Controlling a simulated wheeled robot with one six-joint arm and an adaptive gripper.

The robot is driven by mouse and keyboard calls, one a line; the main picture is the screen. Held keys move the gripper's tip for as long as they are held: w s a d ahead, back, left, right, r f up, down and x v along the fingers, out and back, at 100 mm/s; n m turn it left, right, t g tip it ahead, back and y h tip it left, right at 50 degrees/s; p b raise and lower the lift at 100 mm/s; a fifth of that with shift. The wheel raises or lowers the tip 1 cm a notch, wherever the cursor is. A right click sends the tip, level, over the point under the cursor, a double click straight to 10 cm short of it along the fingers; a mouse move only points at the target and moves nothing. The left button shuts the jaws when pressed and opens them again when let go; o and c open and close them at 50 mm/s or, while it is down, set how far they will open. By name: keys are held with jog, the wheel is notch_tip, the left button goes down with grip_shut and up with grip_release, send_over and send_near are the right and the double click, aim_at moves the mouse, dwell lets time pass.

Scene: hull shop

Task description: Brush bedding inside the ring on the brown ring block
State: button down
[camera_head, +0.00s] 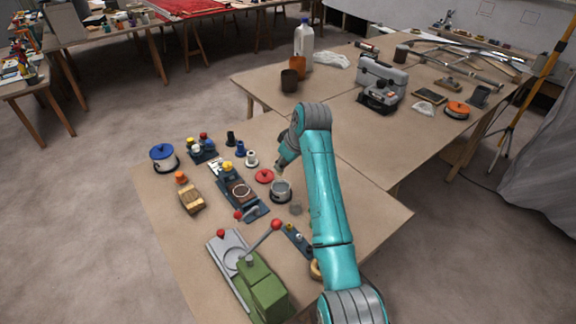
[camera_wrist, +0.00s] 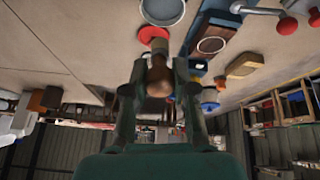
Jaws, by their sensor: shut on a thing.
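The brown ring block (camera_head: 241,193) sits on a blue fixture in the middle of the near table, with a pale ring around its top. In the wrist view the ring block (camera_wrist: 211,45) is at the upper right, beyond the fingers. My gripper (camera_head: 283,164) is to the right of the block, above the table near an open round tin (camera_head: 281,197). In the wrist view my gripper (camera_wrist: 157,88) is shut on a brush with a rounded brown handle (camera_wrist: 159,78). Its bristles are mostly hidden; a pale tip shows just above the tin in the head view.
A green press (camera_head: 262,287) with a red-knobbed lever stands in front. A wooden block (camera_head: 191,200) and a blue-lidded pot (camera_head: 163,158) are at left. Small bottles stand behind the fixture.

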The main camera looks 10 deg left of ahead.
jog(key=shift+f, duration=2.8)
jog(key=shift+f, duration=0.55)
jog(key=shift+r, duration=3.55)
